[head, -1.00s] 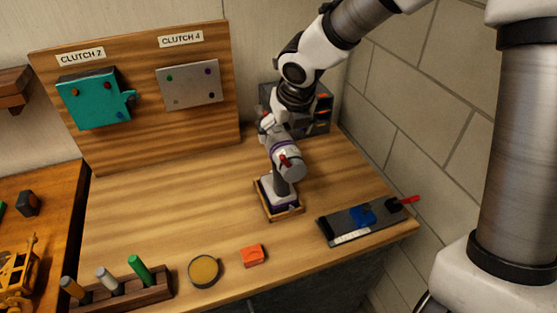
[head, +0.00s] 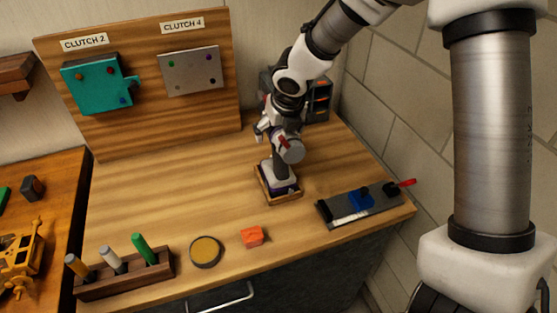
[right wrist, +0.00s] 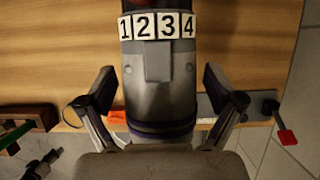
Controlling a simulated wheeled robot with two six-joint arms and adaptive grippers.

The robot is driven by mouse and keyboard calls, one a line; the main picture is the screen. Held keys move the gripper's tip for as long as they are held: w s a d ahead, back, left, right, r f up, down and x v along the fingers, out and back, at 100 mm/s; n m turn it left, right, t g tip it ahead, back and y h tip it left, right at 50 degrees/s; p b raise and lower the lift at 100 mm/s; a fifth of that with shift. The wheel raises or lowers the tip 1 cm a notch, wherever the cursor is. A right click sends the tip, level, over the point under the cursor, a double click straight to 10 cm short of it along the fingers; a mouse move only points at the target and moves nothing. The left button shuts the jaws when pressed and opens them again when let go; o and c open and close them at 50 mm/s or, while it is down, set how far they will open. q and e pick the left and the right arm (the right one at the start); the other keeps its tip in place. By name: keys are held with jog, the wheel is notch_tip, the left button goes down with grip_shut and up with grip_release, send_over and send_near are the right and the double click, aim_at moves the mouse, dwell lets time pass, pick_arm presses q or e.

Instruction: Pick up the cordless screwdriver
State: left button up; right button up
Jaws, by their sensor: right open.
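The cordless screwdriver stands upright with its base in a small wooden holder (head: 284,199) in the head view. Its grey and white head (head: 291,150) has a red part, and its dark handle rises from the holder. My right gripper (head: 266,131) is at the screwdriver's head, coming from above and behind. In the right wrist view, the screwdriver's barrel (right wrist: 160,95), with number labels 1 to 4 and dark purple rings, lies between the two spread fingers. Gaps show on both sides; contact is not visible. My left gripper is out of view.
A black tray (head: 335,217) with a blue part lies right of the holder. An orange block (head: 252,236), a round yellow-topped dish (head: 205,252) and a wooden rack (head: 130,284) line the front edge. A panel board (head: 140,125) stands behind. The table's left middle is clear.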

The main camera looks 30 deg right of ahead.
jog(key=shift+w+f, duration=0.15)
jog(key=shift+f, duration=0.1)
jog(key=shift+s+r, duration=0.15)
jog(key=shift+s, duration=0.05)
jog(key=shift+w, duration=0.1)
grip_shut()
notch_tip(320, 180, up, 11)
jog(key=p, duration=0.3)
jog(key=shift+w+r+p, duration=0.1)
jog(key=shift+r+p, duration=0.4)
jog(key=shift+p, duration=0.3)
notch_tip(320, 180, up, 3)
jog(key=p, duration=0.3)
jog(key=shift+p, duration=0.4)
jog(key=shift+f, duration=0.1)
